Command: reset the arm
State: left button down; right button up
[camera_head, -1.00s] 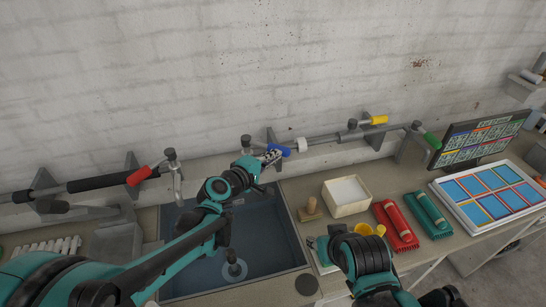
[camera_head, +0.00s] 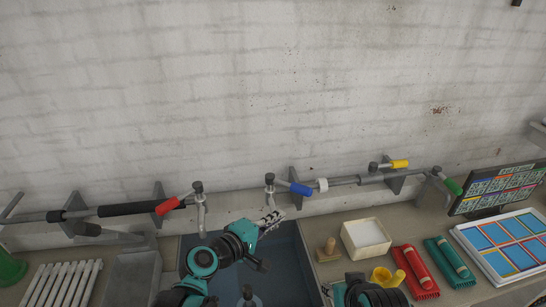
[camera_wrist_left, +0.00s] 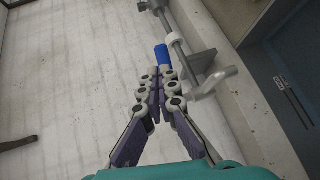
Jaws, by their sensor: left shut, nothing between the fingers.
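My left gripper (camera_head: 275,217) is shut and empty, pointing up and to the right over the back edge of the sink (camera_head: 280,262). It is below and to the left of the blue handle (camera_head: 300,189) on the wall pipe, apart from it in the head view. In the left wrist view, the closed fingers (camera_wrist_left: 157,77) point toward the blue handle (camera_wrist_left: 162,55), just beyond their tips. Part of my right arm shows at the bottom of the head view; its gripper fingers cannot be seen.
A wall pipe carries red (camera_head: 167,207), yellow (camera_head: 400,164) and green (camera_head: 453,187) handles. A cream box (camera_head: 349,240), wooden stamp (camera_head: 328,248), red (camera_head: 414,271) and green (camera_head: 450,260) bundles and a blue-panelled tray (camera_head: 472,248) stand right of the sink. A white rack (camera_head: 62,283) is at left.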

pick_arm(q)
jog(key=s+a+f+m+g+y+b, duration=0.2)
jog(key=s+a+f+m+y+b, duration=0.2)
jog(key=s+a+f, duration=0.4)
jog(key=s+a+f+m+g+y+b, duration=0.2)
jog(key=s+a+f+m+y+b, duration=0.3)
jog(key=s+a+f+b, duration=0.3)
jog(key=a+f+y, duration=0.1)
jog(key=a+f, duration=0.3)
jog(key=a, duration=0.1)
jog(key=shift+f+b, duration=0.2)
jog(key=shift+b, duration=0.1)
jog(key=shift+w+a, duration=0.1)
